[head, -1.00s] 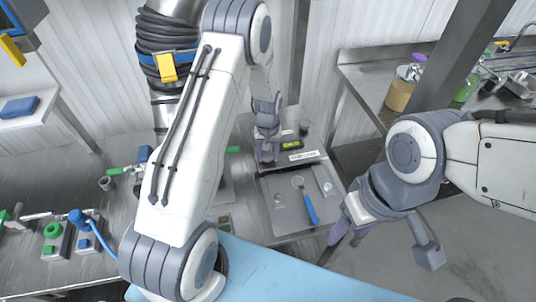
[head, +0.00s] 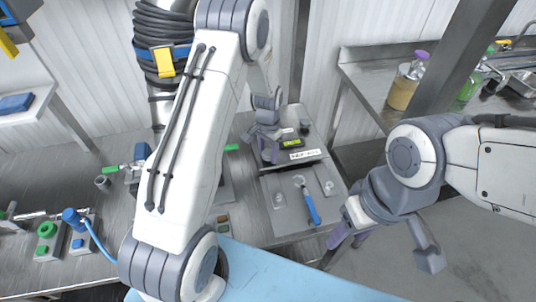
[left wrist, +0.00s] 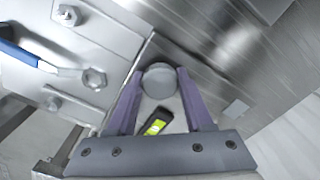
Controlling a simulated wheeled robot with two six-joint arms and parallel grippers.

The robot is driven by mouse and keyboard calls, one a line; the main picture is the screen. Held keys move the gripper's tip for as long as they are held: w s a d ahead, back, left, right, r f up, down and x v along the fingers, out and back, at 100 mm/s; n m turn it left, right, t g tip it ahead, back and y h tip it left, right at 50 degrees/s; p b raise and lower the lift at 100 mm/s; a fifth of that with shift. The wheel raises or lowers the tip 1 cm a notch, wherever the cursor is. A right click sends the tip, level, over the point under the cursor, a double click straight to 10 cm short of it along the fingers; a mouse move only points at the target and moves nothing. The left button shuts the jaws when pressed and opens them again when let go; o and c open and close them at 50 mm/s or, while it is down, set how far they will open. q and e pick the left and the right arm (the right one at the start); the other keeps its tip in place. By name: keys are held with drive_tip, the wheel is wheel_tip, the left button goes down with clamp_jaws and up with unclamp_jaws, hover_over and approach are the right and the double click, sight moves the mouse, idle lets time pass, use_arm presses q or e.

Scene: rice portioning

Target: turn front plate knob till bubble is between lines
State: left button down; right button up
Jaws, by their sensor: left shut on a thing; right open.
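My left gripper (head: 268,154) is over the metal plate unit in the head view. In the left wrist view its two purple fingers (left wrist: 161,98) are shut on a round grey knob (left wrist: 160,78), one on each side. A spirit level with a bright green-yellow vial (left wrist: 155,127) lies between the fingers, partly hidden by the gripper's base. The level also shows in the head view (head: 292,142), right of the left gripper. Its bubble and lines are too small to read. My right gripper (head: 347,240) is open and empty, off the plate's right side.
A blue-handled tool (head: 312,206) lies on the metal tray (head: 290,222) in front of the level. A dark knob (head: 304,127) stands behind the level. Green and blue buttons (head: 46,230) are at the far left. Bottles (head: 405,88) stand on the right-hand counter.

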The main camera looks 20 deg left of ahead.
sight(268, 152)
use_arm(q)
drive_tip(key=shift+m+b, duration=0.3)
drive_tip(key=shift+m, duration=1.3)
drive_tip(key=shift+r, duration=0.1)
drive_tip(key=shift+c, duration=1.5)
unclamp_jaws()
wheel_tip(268, 152, up, 9)
drive_tip(key=shift+b, duration=1.1)
drive_tip(key=shift+r, duration=0.7)
